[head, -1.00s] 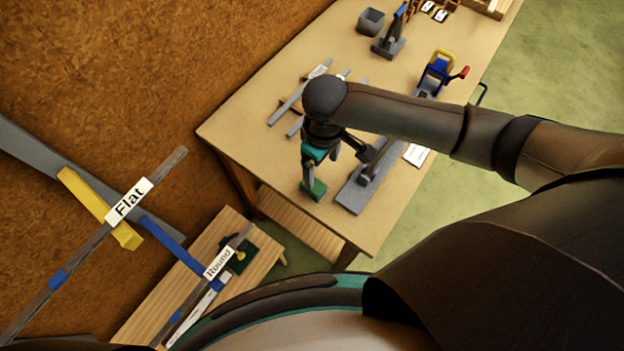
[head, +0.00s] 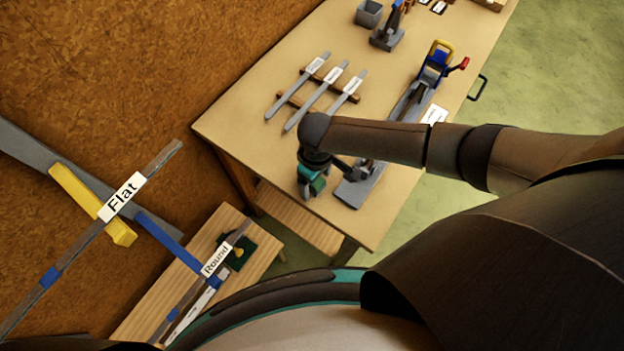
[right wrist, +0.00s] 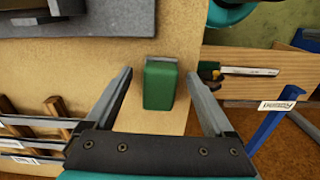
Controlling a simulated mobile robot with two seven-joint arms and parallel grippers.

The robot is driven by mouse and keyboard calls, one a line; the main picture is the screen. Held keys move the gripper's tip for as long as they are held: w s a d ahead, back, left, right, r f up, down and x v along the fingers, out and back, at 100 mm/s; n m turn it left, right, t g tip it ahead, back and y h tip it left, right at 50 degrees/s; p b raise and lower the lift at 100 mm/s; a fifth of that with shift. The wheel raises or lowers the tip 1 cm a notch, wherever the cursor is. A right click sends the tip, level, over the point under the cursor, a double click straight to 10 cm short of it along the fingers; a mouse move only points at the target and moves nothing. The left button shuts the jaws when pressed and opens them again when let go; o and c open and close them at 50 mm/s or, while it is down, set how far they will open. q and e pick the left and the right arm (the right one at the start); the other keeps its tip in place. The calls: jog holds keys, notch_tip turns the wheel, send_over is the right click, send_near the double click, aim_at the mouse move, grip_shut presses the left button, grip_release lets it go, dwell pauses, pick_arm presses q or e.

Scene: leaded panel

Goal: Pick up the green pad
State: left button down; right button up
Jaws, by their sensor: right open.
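The green pad (right wrist: 160,85) lies on the worktable near its edge in the right wrist view, a small green block with a grey strip along its far end. In the head view the pad (head: 318,186) is partly hidden by my right gripper (head: 312,178). My right gripper (right wrist: 160,76) is open, with one finger on each side of the pad in the wrist picture and clear gaps between. It holds nothing, and I cannot tell how high above the pad it is. My left gripper is not in view.
A grey plate (head: 353,193) with a tool lies right of the gripper. A rack of labelled metal strips (head: 318,97) lies behind it. A blue-and-yellow clamp device (head: 437,62) stands farther back. A low wooden bench (head: 222,225) stands left of the worktable (head: 250,105).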

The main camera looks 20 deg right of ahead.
jog(key=shift+c, duration=0.3)
grip_shut()
dwell(0.5)
